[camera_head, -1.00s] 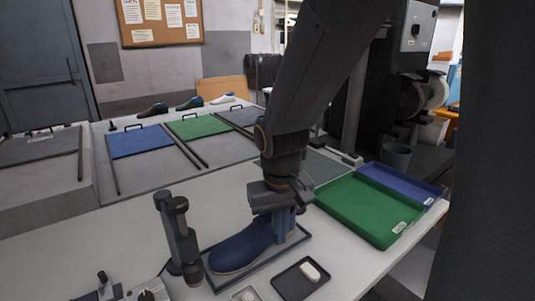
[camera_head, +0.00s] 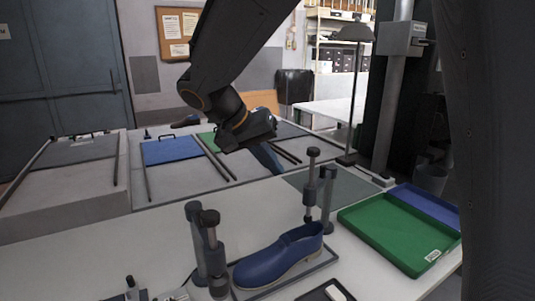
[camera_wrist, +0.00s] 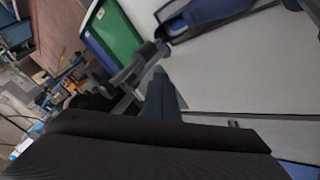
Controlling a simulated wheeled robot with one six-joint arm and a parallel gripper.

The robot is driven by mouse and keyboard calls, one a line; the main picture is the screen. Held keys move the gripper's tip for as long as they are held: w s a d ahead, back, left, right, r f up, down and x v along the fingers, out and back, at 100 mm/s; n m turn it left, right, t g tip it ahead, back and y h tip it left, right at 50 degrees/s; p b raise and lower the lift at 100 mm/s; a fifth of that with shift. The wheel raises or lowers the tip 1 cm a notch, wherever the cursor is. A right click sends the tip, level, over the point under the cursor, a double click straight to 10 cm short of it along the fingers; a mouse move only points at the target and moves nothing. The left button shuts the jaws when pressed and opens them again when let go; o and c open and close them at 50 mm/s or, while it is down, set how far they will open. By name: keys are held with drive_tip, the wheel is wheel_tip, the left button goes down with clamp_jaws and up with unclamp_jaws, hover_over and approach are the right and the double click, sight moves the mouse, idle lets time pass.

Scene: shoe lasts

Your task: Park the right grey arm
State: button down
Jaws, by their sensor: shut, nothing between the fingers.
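The right grey arm (camera_head: 311,187) is a dark post-like piece with a round cap, beside a second grey post (camera_head: 328,200) behind the heel of the blue shoe (camera_head: 278,259). Its lower end is near the shoe's heel opening; I cannot tell whether they touch. A similar left grey arm (camera_head: 205,250) stands at the toe side. My gripper (camera_head: 272,162) is shut and empty, raised above the back of the table, left of the right arm and apart from it. In the wrist view my fingers (camera_wrist: 160,98) are below a grey fixture (camera_wrist: 140,65) and the shoe (camera_wrist: 205,12).
A green tray (camera_head: 397,252) and a blue tray (camera_head: 424,204) lie to the right. A small dark tray (camera_head: 312,295) is at the front edge. Blue (camera_head: 172,150) and green panels stand behind the white table (camera_head: 130,250).

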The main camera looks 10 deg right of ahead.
sight(305, 185)
drive_tip(key=shift+d+f+p, duration=0.5)
drive_tip(key=shift+d+f, duration=0.1)
drive_tip(key=shift+d, duration=0.45)
drive_tip(key=shift+d+f+p, duration=0.5)
drive_tip(key=shift+d+f, duration=0.05)
drive_tip(key=shift+d, duration=0.45)
drive_tip(key=shift+d+f+p, duration=0.5)
drive_tip(key=shift+d+f, duration=0.1)
drive_tip(key=shift+d, duration=0.45)
